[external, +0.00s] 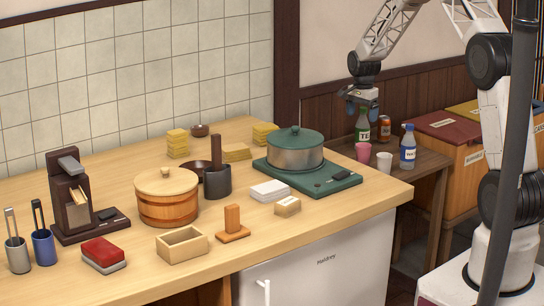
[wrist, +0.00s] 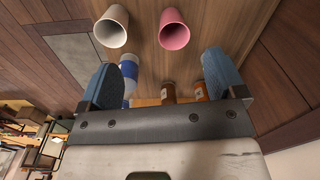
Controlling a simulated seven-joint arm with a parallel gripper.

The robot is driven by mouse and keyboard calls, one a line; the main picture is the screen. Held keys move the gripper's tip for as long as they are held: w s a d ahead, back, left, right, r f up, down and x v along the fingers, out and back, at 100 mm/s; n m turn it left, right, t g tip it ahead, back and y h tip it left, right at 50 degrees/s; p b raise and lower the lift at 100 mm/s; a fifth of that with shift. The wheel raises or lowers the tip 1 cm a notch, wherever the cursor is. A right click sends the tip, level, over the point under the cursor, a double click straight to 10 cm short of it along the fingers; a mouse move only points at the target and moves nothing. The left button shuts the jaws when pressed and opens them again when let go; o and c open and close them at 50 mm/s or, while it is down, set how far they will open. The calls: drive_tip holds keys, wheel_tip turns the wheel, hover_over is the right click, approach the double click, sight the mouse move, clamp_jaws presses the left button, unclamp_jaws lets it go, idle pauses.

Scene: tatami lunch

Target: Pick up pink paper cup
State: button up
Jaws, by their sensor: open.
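The pink paper cup (external: 363,152) stands upright on the small dark wooden side table, beside a white paper cup (external: 384,161). In the wrist view the pink cup (wrist: 174,30) is at the top, beyond the fingertips, with the white cup (wrist: 112,28) to its left. My gripper (external: 361,106) is above the side table, over the drinks and higher than the cups. Its two blue fingers are spread apart in the wrist view (wrist: 163,75), with nothing held between them.
A tea bottle (external: 363,127), an orange-brown can (external: 384,129) and a blue-labelled bottle (external: 407,147) stand close around the cups. The wooden counter (external: 330,205) with a green stove (external: 310,178) lies left. Wooden bins (external: 460,160) stand right.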

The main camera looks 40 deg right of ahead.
drive_tip(key=m, duration=0.2)
hover_over(364, 145)
wheel_tip(364, 145, down, 9)
drive_tip(key=shift+r, duration=0.15)
drive_tip(key=shift+f, duration=1.25)
drive_tip(key=shift+a+f, duration=0.1)
drive_tip(key=shift+f, duration=2.5)
drive_tip(key=c, duration=1)
